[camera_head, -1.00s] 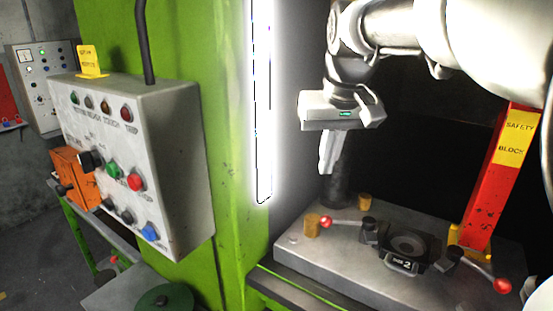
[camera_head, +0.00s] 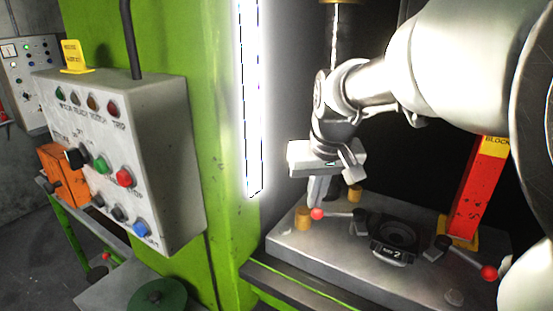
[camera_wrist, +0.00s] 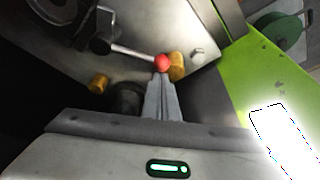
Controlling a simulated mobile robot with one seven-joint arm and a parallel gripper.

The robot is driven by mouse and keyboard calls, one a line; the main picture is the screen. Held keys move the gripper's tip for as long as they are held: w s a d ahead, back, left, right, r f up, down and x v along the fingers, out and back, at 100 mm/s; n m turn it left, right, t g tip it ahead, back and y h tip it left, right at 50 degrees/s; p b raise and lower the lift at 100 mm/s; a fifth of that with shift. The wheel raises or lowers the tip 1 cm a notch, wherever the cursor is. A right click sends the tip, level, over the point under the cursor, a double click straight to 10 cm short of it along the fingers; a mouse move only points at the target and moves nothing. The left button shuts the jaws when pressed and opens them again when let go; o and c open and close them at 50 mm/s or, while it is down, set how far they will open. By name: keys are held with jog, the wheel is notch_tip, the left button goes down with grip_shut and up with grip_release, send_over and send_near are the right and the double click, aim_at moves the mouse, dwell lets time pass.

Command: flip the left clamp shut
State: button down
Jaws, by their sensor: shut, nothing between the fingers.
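The left clamp is a dark pivot with a thin lever (camera_head: 338,214) ending in a red ball knob (camera_head: 317,214). Its lever points left, away from the round black die (camera_head: 398,238) on the grey press bed (camera_head: 320,262). My gripper (camera_head: 316,205) points down, its fingers shut and empty, right at the red knob in the head view. In the wrist view, my fingertips (camera_wrist: 161,78) reach the near side of the red knob (camera_wrist: 162,63). I cannot tell whether they touch. The right clamp's red knob (camera_head: 489,273) lies out to the right.
Brass posts (camera_head: 303,218) stand close beside the left knob. A red safety block (camera_head: 476,196) stands at the right of the bed. A green column with a bright light strip (camera_head: 250,100) and a grey control box (camera_head: 150,160) are on the left.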

jog(key=shift+s, duration=0.1)
dwell(0.3)
jog(key=shift+s+a+n, duration=0.1)
jog(key=shift+s+n, duration=0.1)
jog(key=shift+n, duration=0.2)
jog(key=shift+s, duration=0.15)
jog(key=shift+s+a+f+n+y, duration=0.1)
jog(key=shift+s+n+y, duration=0.45)
jog(key=shift+n, duration=0.25)
jog(key=s+n+y+b, duration=0.1)
jog(key=s+n+b, duration=0.1)
jog(key=n, duration=0.1)
jog(key=shift+s+g, duration=0.3)
jog(key=shift+s, duration=0.05)
jog(key=s+n, duration=0.1)
jog(key=s+n+b, duration=0.1)
jog(key=n, duration=0.1)
jog(key=shift+d+g+y, duration=0.25)
jog(key=shift+d+g, duration=0.05)
jog(key=shift+d, duration=0.1)
jog(key=s+n+b, duration=0.1)
jog(key=s+d+n, duration=0.1)
jog(key=n, duration=0.1)
jog(key=shift+s+d+g+y+b, duration=0.2)
jog(key=shift+d+g+y+b, duration=0.1)
jog(key=shift+g+b, duration=0.1)
jog(key=shift+s+d, duration=0.25)
jog(key=shift+s, duration=0.05)
